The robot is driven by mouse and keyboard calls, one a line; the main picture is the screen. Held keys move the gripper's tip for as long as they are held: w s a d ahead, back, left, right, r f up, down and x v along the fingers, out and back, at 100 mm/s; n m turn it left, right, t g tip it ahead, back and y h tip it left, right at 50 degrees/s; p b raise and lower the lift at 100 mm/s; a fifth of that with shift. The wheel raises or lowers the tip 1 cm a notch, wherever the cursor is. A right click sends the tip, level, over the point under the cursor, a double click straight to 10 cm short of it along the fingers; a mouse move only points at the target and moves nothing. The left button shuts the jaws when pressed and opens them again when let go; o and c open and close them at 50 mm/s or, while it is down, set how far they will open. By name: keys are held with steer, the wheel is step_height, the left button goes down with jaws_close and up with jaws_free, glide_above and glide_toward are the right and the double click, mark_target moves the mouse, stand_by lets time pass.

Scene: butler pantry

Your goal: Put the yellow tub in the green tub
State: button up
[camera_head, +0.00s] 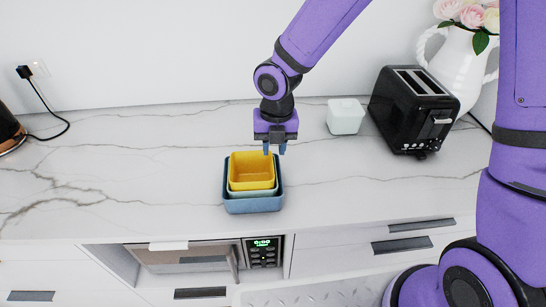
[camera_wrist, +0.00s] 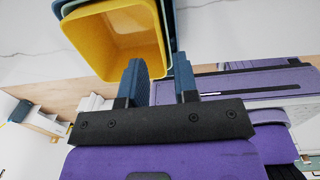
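The yellow tub (camera_head: 252,184) sits inside the pale green tub (camera_head: 253,193), and both are nested in a larger blue tub (camera_head: 254,206) on the counter. The yellow tub's rim stands above the others. My gripper (camera_head: 274,149) points down at the back right corner of the yellow tub. In the wrist view, the blue fingers of my gripper (camera_wrist: 158,75) are apart, with the right wall of the yellow tub (camera_wrist: 118,35) appearing to lie between their tips. Whether either finger touches it cannot be told. The green tub's inside is mostly hidden.
A black toaster (camera_head: 413,110) and a small pale lidded box (camera_head: 345,117) stand to the right of my gripper. A white vase with flowers (camera_head: 456,67) is behind the toaster. The marble counter (camera_head: 130,170) is clear left of the tubs.

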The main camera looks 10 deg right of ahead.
steer(key=s+d+r+m+t+h, duration=0.1)
steer(key=d+r+m, duration=0.4)
steer(key=r, duration=0.2)
steer(key=s+d+r+m+t+h, duration=0.1)
steer(key=d+r+m, duration=0.35)
steer(key=r, duration=0.35)
steer(key=s+d+r+m+t, duration=0.1)
steer(key=s+d+r+m, duration=0.2)
steer(key=s+d+m, duration=0.2)
steer(key=s+d+r+m+t+y, duration=0.1)
steer(key=s+d+r+m, duration=0.3)
steer(key=m, duration=0.8)
steer(key=s+d+r+m+t, duration=0.1)
steer(key=s+d+r+m, duration=0.3)
steer(key=s+m, duration=0.3)
steer(key=shift+s+d+m, duration=0.3)
steer(key=shift+d+m, duration=0.6)
steer(key=shift+m, duration=0.15)
steer(key=shift+r, duration=0.1)
